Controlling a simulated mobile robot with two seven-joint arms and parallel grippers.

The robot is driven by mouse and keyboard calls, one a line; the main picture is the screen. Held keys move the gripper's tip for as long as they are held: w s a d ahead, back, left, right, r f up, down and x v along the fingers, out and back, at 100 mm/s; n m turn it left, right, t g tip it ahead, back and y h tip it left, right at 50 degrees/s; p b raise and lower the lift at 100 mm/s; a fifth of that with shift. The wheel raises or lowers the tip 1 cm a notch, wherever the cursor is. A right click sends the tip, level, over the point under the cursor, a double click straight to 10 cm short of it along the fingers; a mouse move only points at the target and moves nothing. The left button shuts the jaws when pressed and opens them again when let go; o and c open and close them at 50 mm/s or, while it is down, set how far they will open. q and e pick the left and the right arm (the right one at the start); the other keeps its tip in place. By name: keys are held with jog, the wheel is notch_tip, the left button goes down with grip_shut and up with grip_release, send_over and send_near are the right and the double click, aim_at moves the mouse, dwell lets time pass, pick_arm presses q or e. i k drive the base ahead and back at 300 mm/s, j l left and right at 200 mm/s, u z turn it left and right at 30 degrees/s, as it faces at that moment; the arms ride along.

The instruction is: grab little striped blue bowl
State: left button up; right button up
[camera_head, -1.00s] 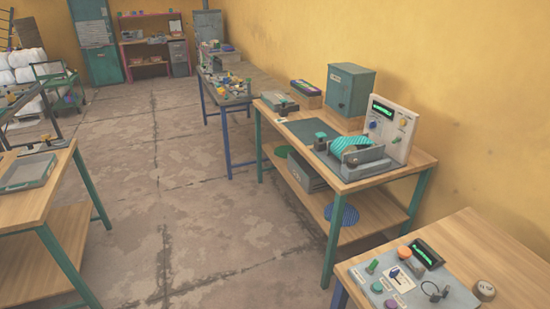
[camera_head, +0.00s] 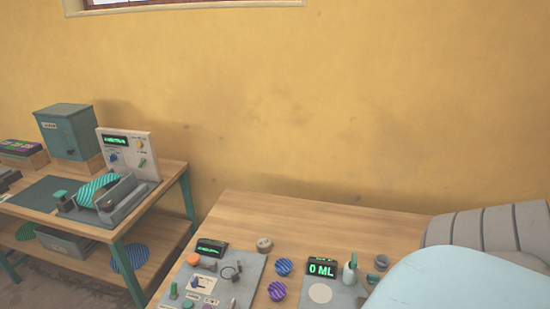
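A small round blue striped item (camera_head: 283,267), which looks like the little bowl, sits on the wooden table at the bottom centre, between two control panels. A similar purple striped item (camera_head: 277,291) is just in front of it. A larger blue striped round item (camera_head: 128,257) lies on the lower shelf of the left bench. Neither of my grippers is in view.
The near wooden table (camera_head: 290,217) is clear along its back. A button panel (camera_head: 215,285) and a panel reading 0 ML (camera_head: 321,269) stand on it. On the left bench, a press holds a teal striped plate (camera_head: 97,189). A pale blue shape (camera_head: 465,280) blocks the lower right.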

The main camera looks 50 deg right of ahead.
aim_at(283, 266)
jog(key=z, duration=1.7)
